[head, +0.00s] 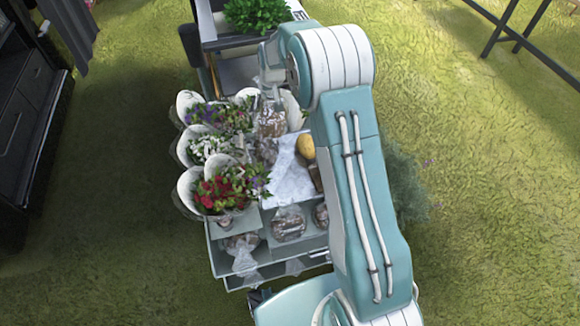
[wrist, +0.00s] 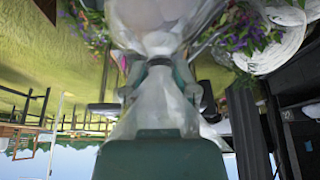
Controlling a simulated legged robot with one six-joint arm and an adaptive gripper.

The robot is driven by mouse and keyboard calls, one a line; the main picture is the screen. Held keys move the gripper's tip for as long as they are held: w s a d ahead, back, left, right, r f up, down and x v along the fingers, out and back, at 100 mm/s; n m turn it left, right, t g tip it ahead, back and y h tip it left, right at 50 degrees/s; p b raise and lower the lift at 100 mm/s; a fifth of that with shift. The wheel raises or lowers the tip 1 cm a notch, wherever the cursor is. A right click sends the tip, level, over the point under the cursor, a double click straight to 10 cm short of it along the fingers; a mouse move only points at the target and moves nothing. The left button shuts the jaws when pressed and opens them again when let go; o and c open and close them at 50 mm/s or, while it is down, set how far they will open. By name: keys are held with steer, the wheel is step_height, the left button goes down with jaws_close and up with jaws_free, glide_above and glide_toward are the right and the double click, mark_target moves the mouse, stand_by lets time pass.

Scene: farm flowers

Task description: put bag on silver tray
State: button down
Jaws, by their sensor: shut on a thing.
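My gripper (head: 271,92) is above the back of the flower cart, shut on the gathered neck of a clear plastic bag. The bag (head: 272,122) hangs below it, with brownish contents, beside the flower bouquets. In the wrist view, the gripper (wrist: 160,66) pinches the bag neck, and the clear bag (wrist: 158,18) spreads out at the top edge. A pale, silvery-white flat surface (head: 288,178) lies on the cart, in front of the held bag; I cannot tell for sure whether it is the silver tray. My arm hides the cart's right side.
Wrapped bouquets of red (head: 218,190), white (head: 207,147) and purple flowers line the cart's left. A yellow round thing (head: 306,146) sits by the pale surface. Other bags (head: 289,223) stand on the front shelf. A green plant (head: 255,14) is behind. Grass surrounds the cart.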

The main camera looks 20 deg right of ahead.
mark_target(265, 132)
steer(key=s+a+f+n, duration=0.1)
steer(key=s+f, duration=0.1)
steer(key=s+a+f+n+y, duration=0.1)
steer(key=s+f+n, duration=0.1)
steer(key=f, duration=0.1)
steer(key=s+a+f+n+y, duration=0.1)
steer(key=s+f+n, duration=0.1)
steer(key=s+f, duration=0.1)
steer(key=shift+a+f, duration=0.15)
steer(key=shift+a, duration=0.05)
steer(key=s+d+f+n+g+y, duration=0.1)
steer(key=s+f+n, duration=0.1)
steer(key=s+f, duration=0.35)
steer(key=s+d+f+n, duration=0.1)
steer(key=s+f+n, duration=0.15)
steer(key=s, duration=0.55)
steer(key=w+f, duration=1.3)
steer(key=w, duration=0.1)
steer(key=shift+w+a+f+m, duration=0.25)
steer(key=shift+f+m, duration=0.05)
steer(key=shift+m, duration=0.05)
steer(key=shift+c, duration=1.9)
jaws_free()
steer(key=shift+f, duration=0.15)
